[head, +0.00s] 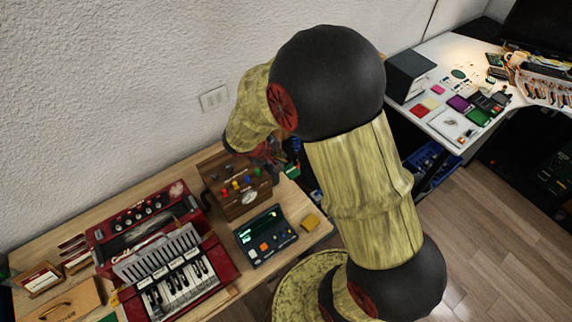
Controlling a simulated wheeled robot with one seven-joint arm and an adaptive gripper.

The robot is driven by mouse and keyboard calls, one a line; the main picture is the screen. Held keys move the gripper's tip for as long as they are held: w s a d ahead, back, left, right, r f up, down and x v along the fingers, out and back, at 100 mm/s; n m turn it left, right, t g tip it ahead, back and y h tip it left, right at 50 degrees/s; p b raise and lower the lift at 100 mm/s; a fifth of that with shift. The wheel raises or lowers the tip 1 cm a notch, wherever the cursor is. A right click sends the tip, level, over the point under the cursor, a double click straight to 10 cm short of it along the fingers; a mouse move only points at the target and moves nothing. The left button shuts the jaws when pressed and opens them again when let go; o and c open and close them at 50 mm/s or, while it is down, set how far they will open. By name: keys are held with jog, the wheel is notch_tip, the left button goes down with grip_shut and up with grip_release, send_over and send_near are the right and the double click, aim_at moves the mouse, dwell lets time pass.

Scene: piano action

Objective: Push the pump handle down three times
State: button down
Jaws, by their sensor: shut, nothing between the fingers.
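I cannot pick out a pump handle in the head view; it may be hidden behind my arm or gripper. My gripper (268,152) shows only in part, small and dark, at the back of the wooden bench, close to the upper right of a brown wooden box (226,203) with coloured knobs and a round dial. It is shut and holds nothing. I cannot tell whether it touches the box. My arm covers the middle of the view and whatever lies behind it.
A red accordion-like instrument with piano keys (180,285) lies on the wooden bench (222,268). A dark device with a lit screen (265,236) and a yellow block (310,221) lie right of it. A white desk (440,55) with small items stands at right. A wall rises behind the bench.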

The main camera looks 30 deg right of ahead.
aim_at(285, 170)
jog(key=shift+s+f+b, duration=0.45)
jog(key=shift+f+b, duration=0.5)
jog(key=shift+b, duration=0.2)
jog(key=shift+s+f+b, duration=0.4)
jog(key=shift+f+b, duration=0.55)
jog(key=shift+b, duration=0.15)
jog(key=shift+s+f+b, duration=0.45)
jog(key=shift+f+b, duration=0.5)
jog(key=shift+b, duration=0.2)
dwell(3.0)
jog(key=shift+r, duration=0.15)
dwell(0.4)
jog(key=shift+w+r+p, duration=0.5)
jog(key=shift+r+p, duration=0.1)
jog(key=shift+r, duration=0.4)
jog(key=shift+w+r+p, duration=0.5)
jog(key=shift+r+p, duration=0.15)
jog(key=shift+r, duration=0.4)
jog(key=shift+w+r+p, duration=0.5)
jog(key=shift+r+p, duration=0.1)
jog(key=shift+r, duration=0.4)
